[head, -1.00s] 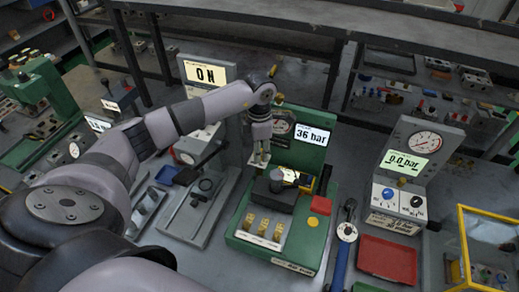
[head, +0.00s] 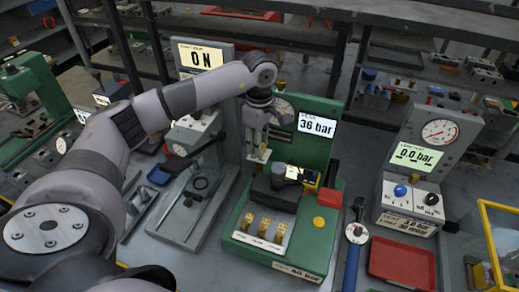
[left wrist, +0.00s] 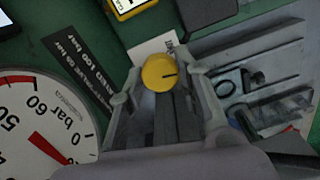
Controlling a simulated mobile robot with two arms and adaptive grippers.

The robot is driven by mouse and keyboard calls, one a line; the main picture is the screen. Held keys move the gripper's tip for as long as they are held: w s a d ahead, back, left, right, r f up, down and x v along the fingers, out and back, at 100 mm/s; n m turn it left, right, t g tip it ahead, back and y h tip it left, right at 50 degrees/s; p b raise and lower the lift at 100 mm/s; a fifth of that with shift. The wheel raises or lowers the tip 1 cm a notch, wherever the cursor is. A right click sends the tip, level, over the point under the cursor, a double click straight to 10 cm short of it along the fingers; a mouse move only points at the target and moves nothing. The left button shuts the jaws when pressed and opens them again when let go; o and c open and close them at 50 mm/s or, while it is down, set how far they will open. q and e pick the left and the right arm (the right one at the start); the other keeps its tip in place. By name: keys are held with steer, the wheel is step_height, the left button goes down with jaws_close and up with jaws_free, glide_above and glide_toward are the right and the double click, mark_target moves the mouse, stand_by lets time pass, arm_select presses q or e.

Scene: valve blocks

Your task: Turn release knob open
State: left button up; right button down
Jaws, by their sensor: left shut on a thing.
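The release knob (left wrist: 159,73) is a round yellow knob with a dark line pointing right in the left wrist view. It sits on the green test station (head: 318,150). My left gripper (head: 257,157) is at the left side of the station's upright panel, fingers pointing down. In the left wrist view its two fingers (left wrist: 163,95) are on either side of the knob, shut on it. The gripper hides the knob in the head view. The station's display (head: 317,124) reads 36 bar. My right gripper is not in view.
A pressure gauge (left wrist: 40,125) with a red needle is beside the fingers. A black clamp block (head: 275,190) and several brass fittings (head: 264,228) are on the station. A red tray (head: 402,262) and a grey gauge unit (head: 425,150) stand right.

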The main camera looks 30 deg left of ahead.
arm_select(q)
steer(key=m+b, duration=0.2)
steer(key=m, duration=0.1)
steer(key=shift+m+b, duration=0.4)
steer(key=shift+m, duration=0.5)
steer(key=o, duration=1.1)
steer(key=shift+o, duration=0.2)
